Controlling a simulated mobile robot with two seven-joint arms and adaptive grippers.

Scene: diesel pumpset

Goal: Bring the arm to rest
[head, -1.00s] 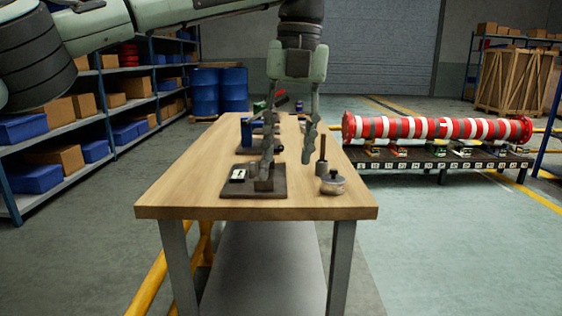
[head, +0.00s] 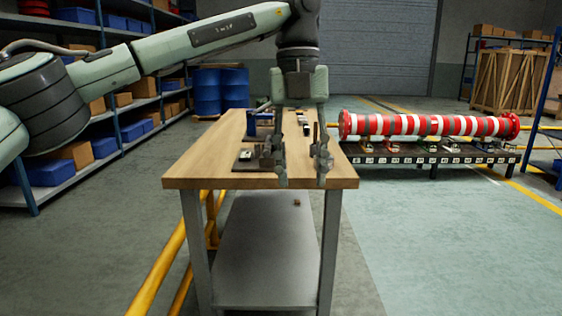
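My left arm (head: 215,38) comes in from the left and bends down above the workbench (head: 215,165). My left gripper (head: 302,172) points down with its two fingers well apart, so it is open. Nothing shows between the fingertips. They appear over the near edge of the bench; their exact height above it is hard to tell. Behind the left finger is a dark plate with a small pale block (head: 246,155) on it. A blue item (head: 251,123) stands farther back. The fingers hide part of the bench top. My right gripper is not in view.
A long red and white striped pipe (head: 430,126) lies on a low dark stand at the right. Shelves with blue bins (head: 51,173) stand at the left, blue drums (head: 221,92) behind. Yellow rails (head: 160,270) run beside the bench. The floor at front right is clear.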

